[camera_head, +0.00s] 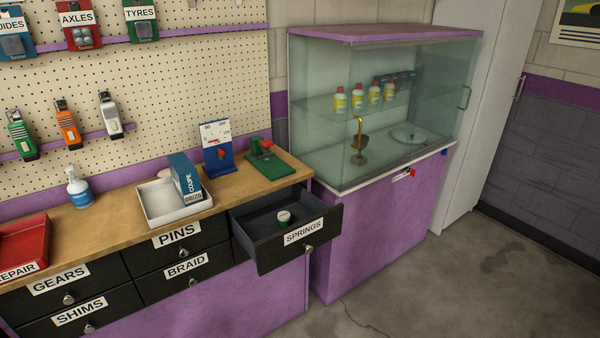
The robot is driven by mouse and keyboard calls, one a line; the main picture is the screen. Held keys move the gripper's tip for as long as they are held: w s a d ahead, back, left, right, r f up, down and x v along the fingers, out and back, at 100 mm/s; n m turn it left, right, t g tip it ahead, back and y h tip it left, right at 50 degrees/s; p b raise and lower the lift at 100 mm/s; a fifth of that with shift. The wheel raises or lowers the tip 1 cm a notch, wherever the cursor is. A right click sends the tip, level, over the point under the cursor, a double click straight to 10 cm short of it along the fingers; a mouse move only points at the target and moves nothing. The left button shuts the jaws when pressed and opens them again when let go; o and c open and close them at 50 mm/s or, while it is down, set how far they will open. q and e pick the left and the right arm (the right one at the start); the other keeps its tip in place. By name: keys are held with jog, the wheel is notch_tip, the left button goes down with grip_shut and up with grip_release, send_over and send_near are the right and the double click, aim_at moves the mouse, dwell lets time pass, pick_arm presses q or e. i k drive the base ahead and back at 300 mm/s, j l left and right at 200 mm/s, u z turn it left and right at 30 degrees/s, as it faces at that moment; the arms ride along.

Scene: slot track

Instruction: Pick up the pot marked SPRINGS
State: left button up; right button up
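A small round pot (284,218) with a pale lid and a dark green body sits inside the pulled-out drawer (305,233). The drawer front carries a white label reading SPRINGS and a round knob. Any marking on the pot itself is too small to read. The pot stands near the middle of the drawer, behind the front panel, with clear dark floor around it. Neither of my grippers shows in the head view.
Closed drawers marked PINS (180,235), BRAID (187,268), GEARS (60,283) and SHIMS (80,313) lie to the left. On the wooden worktop (125,205) stand a white tray (160,213), a blue box (185,178) and a green stand (270,165). A glass cabinet (345,110) stands right.

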aim_at(284, 216)
jog(key=i+l, duration=0.4)
jog(key=i, duration=0.15)
jog(key=i+l, duration=0.4)
jog(key=i, duration=0.15)
jog(key=i+l+u, duration=0.15)
jog(key=u, duration=1.55)
jog(key=k+l, duration=0.1)
jog(key=l, duration=0.25)
